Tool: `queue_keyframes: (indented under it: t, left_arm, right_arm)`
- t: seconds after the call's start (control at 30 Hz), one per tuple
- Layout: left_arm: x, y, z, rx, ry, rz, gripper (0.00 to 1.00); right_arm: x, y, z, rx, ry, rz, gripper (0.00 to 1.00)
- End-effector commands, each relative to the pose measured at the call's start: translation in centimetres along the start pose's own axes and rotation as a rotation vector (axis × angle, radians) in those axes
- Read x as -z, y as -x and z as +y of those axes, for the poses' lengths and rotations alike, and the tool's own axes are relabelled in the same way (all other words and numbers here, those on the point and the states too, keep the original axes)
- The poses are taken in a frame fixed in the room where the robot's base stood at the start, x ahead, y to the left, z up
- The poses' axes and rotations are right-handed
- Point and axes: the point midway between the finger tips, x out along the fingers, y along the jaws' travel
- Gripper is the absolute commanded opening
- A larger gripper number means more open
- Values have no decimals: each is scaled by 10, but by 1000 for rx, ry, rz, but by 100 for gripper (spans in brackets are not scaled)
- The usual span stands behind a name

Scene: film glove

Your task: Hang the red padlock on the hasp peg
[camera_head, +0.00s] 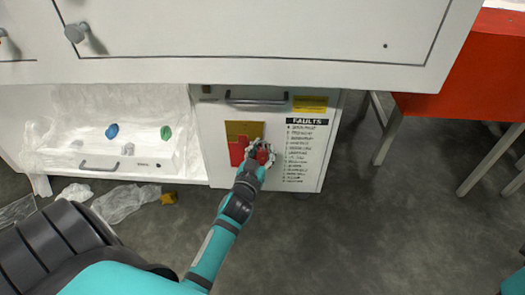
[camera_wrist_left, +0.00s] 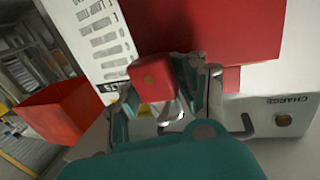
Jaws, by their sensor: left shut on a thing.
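My left gripper (camera_head: 259,155) is shut on the red padlock (camera_head: 263,155), in front of the low white cabinet door. In the left wrist view the padlock (camera_wrist_left: 152,74) shows as a red block between the fingers, with grey metal below it. A yellow plate (camera_head: 243,129) and a red plate (camera_head: 236,153) are on the door, just left of and behind the gripper. The red plate fills the upper middle of the left wrist view (camera_wrist_left: 230,28). I cannot make out the hasp peg. Whether the padlock touches the door is unclear. My right gripper is out of view.
A door handle (camera_head: 257,100) and a yellow label (camera_head: 309,105) are above the plates. The FAULTS list (camera_head: 306,150) is to the right.

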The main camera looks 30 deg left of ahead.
Motion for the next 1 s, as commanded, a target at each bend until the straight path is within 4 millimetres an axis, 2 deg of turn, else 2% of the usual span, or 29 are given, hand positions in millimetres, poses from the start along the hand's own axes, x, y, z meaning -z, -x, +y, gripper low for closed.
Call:
queue_keyframes:
  t: [0.4, 0.43, 0.7, 1.0]
  left_arm:
    - [-6, 1, 2, -1, 2, -12, 0]
    - [-6, 1, 2, -1, 2, -12, 32]
    - [-7, 2, 0, 2, 1, -16, 66]
    - [-9, 2, -2, 5, 1, -20, 66]
  right_arm:
    - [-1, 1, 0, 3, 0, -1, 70]
    - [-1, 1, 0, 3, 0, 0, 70]
    - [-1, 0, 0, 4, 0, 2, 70]
    - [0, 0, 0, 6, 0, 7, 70]
